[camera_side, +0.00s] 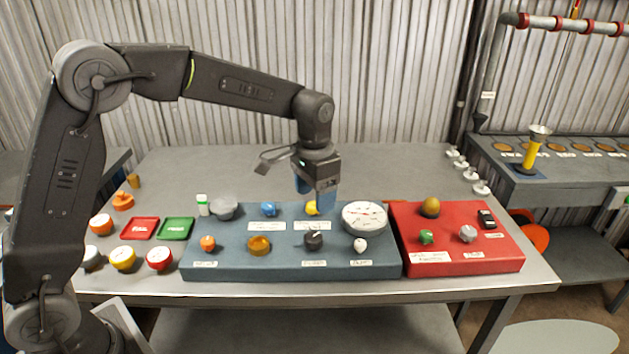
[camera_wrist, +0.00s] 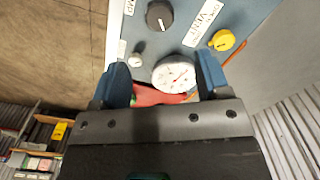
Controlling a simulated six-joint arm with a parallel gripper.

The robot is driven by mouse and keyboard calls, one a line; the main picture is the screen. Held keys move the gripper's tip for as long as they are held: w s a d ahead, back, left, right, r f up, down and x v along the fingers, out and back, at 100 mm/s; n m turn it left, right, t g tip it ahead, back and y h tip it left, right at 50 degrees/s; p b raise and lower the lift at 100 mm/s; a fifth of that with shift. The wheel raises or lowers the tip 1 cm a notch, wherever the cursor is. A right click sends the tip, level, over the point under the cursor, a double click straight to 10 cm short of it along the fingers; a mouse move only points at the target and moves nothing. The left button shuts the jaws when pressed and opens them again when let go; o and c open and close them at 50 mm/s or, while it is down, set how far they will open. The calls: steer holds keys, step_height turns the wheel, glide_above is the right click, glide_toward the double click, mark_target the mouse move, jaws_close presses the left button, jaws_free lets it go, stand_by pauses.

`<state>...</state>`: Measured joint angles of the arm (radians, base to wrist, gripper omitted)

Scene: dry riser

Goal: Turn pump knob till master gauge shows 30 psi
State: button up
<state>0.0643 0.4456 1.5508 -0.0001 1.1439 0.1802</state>
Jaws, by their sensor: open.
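The white round gauge (camera_side: 364,217) sits at the right end of the blue panel (camera_side: 215,262). It also shows in the wrist view (camera_wrist: 173,74), with a red needle; its reading is too small to tell. A black knob (camera_side: 313,240) stands at the panel's front, and shows in the wrist view (camera_wrist: 160,16). A yellow knob (camera_side: 312,208) stands behind it, beside a label that seems to read VENT (camera_wrist: 203,22). I cannot tell which knob is the pump's. My gripper (camera_side: 316,194) is open and empty, pointing down above the panel's back edge, over the yellow knob.
The blue panel also bears an orange knob (camera_side: 208,243), a brass knob (camera_side: 259,245), a blue knob (camera_side: 269,209) and a small white knob (camera_side: 360,245). A red panel (camera_side: 490,264) adjoins on the right. Red (camera_side: 139,228) and green (camera_side: 176,229) trays and loose caps lie left.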

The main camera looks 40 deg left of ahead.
step_height(320, 180, up, 3)
steer(key=shift+r, duration=0.1)
stand_by(0.3)
steer(key=s+a+r+n+t, duration=0.1)
steer(key=s+r+t, duration=0.1)
steer(key=s+r, duration=0.35)
steer(key=s+a+r+n+t, duration=0.1)
steer(key=s+r, duration=0.1)
steer(key=s, duration=0.7)
steer(key=s+a+f+t, duration=0.1)
steer(key=s+f+t, duration=0.1)
steer(key=s, duration=0.9)
steer(key=shift+s+f+n+t, duration=0.3)
steer(key=shift+f+n, duration=0.1)
steer(key=shift+f, duration=0.25)
steer(key=shift+w, duration=0.15)
